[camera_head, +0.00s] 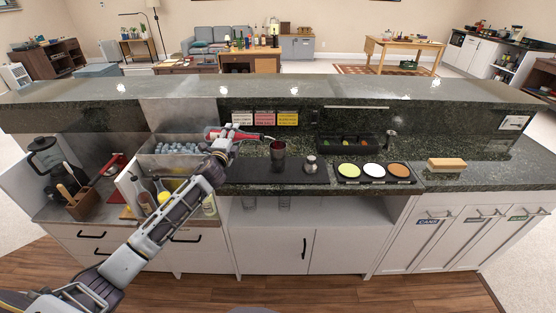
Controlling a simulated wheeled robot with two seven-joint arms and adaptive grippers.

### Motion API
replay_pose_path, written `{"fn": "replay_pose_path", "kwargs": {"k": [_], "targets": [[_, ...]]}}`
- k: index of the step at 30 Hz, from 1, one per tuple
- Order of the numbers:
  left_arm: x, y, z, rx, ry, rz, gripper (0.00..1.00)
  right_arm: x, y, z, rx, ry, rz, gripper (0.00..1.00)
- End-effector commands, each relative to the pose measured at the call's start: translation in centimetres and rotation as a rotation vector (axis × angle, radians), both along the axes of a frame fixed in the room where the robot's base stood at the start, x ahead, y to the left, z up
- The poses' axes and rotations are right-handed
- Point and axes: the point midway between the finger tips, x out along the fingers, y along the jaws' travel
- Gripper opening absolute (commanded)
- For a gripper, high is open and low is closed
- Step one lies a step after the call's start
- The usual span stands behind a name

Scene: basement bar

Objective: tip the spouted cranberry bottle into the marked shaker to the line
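The cranberry bottle (247,136) is red with a pale label and lies nearly level above the counter. Its spout points right and is just above the shaker's rim. The shaker (278,151) is a dark metal cup, upright on a black bar mat. Any line on it is too small to make out, and so is any liquid inside or stream from the spout. My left gripper (222,142) appears closed around the bottle's body, left of the shaker; its fingers partly hide the bottle. My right gripper is not in view.
A small metal jigger (311,164) stands right of the shaker. A tray with green, white and brown rounds (373,171) and a sponge-like block (446,165) are farther right. An ice bin (172,160) and several bottles sit left, under or beside my arm. A raised ledge (300,91) runs behind.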

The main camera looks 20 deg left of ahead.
Motion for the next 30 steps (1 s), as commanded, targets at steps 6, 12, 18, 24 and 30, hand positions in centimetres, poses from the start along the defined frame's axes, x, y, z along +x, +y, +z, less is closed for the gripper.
{"fn": "replay_pose_path", "kwargs": {"k": [6,12,18,24,30], "targets": [[0.02,0.01,0.19,0.001,-0.003,0.0,0.11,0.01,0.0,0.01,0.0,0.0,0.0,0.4],[0.02,0.01,0.21,0.001,-0.003,0.0,0.11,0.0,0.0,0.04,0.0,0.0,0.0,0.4],[0.02,0.01,0.47,0.013,-0.001,0.0,0.11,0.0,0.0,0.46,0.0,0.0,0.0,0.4],[0.02,0.01,0.56,0.023,0.0,-0.001,0.11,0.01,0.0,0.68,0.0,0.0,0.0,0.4],[0.02,0.01,0.51,0.023,0.0,0.0,0.11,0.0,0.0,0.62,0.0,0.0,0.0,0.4]]}}
